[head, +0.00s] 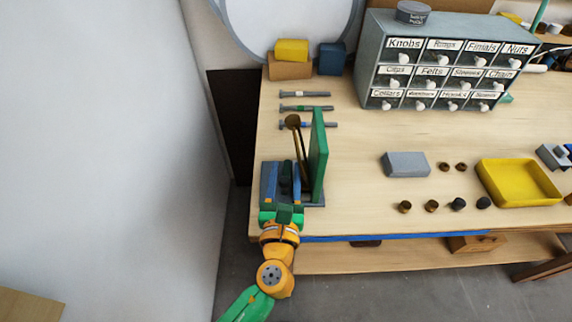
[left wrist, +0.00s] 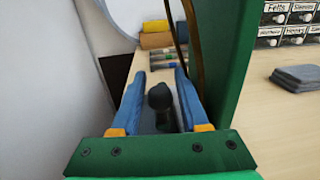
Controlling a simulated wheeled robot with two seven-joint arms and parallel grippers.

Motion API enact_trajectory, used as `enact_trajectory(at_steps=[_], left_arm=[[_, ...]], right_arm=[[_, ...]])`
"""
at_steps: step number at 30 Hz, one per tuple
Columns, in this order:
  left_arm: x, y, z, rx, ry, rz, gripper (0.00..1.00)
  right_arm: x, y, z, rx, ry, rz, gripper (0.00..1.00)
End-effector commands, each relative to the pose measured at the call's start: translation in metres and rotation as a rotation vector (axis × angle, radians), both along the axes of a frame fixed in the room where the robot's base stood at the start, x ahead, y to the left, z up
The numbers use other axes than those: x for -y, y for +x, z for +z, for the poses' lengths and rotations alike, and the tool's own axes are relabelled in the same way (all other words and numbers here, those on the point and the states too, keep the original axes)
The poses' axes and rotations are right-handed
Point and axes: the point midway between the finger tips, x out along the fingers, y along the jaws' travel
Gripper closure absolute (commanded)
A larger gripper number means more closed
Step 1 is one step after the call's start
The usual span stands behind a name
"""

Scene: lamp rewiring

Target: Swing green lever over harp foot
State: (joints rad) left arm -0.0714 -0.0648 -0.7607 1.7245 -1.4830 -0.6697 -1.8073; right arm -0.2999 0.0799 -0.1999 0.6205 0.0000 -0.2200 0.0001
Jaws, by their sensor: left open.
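A tall green upright piece (head: 318,155), perhaps the lever, stands at the left end of the bench; it fills much of the right side of the left wrist view (left wrist: 236,70). A thin brass harp (head: 299,145) rises close to its left; its curved rod shows in the left wrist view (left wrist: 196,50). I cannot make out the harp's foot. My left gripper (head: 284,178) is open, left of the green piece. A black round-ended knob (left wrist: 160,98) stands between its blue fingers (left wrist: 160,88), with gaps on both sides. My right gripper is not in view.
Several tools (head: 305,94) lie behind the fixture, near yellow and blue blocks (head: 292,50). A labelled drawer cabinet (head: 432,66) stands at the back. A grey block (head: 406,164), small dark knobs and a yellow tray (head: 518,182) lie to the right. Bench between is clear.

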Motion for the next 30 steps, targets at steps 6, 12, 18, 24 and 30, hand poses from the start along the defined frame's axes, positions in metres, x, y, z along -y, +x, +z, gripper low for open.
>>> enact_trajectory(at_steps=[6,12,18,24,30], left_arm=[[0.001,0.008,0.000,-0.001,-0.001,0.000,0.55],[0.001,0.007,0.000,-0.001,-0.001,0.000,0.85],[0.001,0.007,0.000,-0.001,-0.001,0.000,1.00],[0.000,0.007,0.000,-0.002,0.000,-0.029,1.00],[-0.003,0.008,0.002,-0.001,0.005,-0.132,1.00]], right_arm=[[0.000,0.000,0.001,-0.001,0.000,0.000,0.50],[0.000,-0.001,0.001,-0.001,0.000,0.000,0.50],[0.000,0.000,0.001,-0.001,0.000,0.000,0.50],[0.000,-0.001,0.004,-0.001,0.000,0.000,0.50],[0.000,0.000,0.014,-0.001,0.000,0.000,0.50]])
